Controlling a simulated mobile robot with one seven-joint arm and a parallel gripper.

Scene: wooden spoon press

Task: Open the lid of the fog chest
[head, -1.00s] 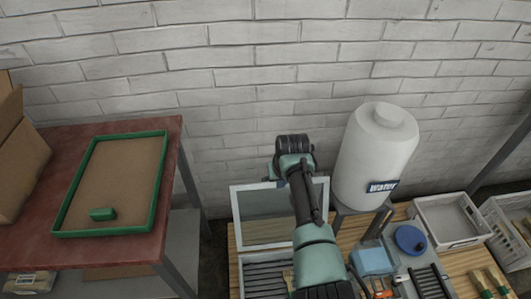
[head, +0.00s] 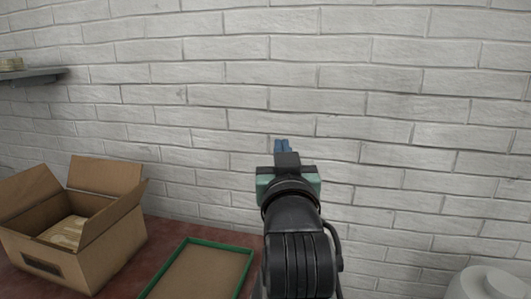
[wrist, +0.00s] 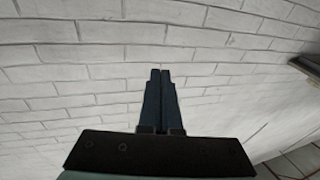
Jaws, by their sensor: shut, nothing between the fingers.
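My gripper (head: 283,146) is raised in front of the white brick wall, with its blue fingers pointing up. In the wrist view the two dark blue fingers (wrist: 160,74) lie together, shut and empty, with only wall beyond them. The fog chest and its lid are in neither view now, so how the lid stands at this moment cannot be seen.
An open cardboard box (head: 75,235) stands on the red table at the left, beside a green-rimmed tray (head: 205,243). A white water tank (head: 487,284) shows at the lower right. A wall shelf (head: 35,76) is at the upper left. The white brick wall (head: 400,110) fills the background.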

